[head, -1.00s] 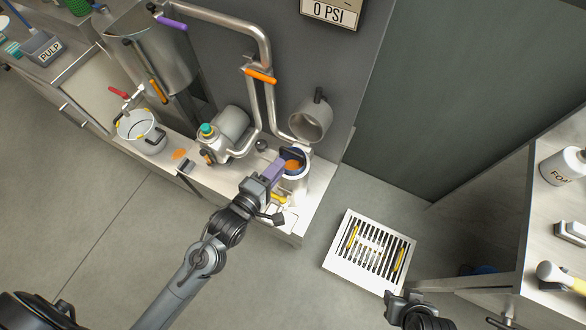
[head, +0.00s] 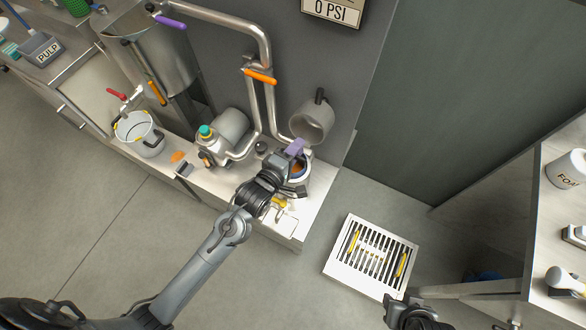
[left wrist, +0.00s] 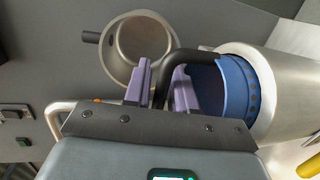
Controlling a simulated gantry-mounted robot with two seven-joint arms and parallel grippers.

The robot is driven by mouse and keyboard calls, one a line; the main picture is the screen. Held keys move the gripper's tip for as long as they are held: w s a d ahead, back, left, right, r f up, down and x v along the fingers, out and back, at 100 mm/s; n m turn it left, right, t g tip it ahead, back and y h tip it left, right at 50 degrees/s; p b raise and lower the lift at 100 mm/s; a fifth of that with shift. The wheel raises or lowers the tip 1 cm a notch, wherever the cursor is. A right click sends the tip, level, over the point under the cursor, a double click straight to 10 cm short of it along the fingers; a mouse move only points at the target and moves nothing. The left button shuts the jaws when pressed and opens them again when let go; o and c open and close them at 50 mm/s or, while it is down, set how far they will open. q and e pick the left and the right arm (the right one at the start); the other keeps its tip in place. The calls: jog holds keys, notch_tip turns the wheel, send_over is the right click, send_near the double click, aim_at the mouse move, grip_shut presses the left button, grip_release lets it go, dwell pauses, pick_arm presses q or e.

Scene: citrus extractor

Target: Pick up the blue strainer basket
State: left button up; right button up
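The blue strainer basket (left wrist: 237,88) sits in the open top of a metal cylinder (left wrist: 275,95), with its black handle (left wrist: 195,56) arching out to the left in the left wrist view. In the head view the basket (head: 300,173) is mostly hidden behind my left gripper. My left gripper (head: 295,148) is over the cylinder. In the left wrist view its purple fingers (left wrist: 162,88) stand apart, with the handle running between them; firm contact is not visible. My right gripper (head: 395,300) is at the bottom right, far from the basket; its fingers are unclear.
A round metal housing (head: 312,122) stands close behind the basket, and it also shows in the left wrist view (left wrist: 116,55). A pump (head: 225,135) and pipes are to the left. A grey bucket (head: 140,133) stands farther left. A floor drain (head: 370,257) lies right of the counter.

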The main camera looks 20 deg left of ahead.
pick_arm(q)
grip_shut()
dwell(1.4)
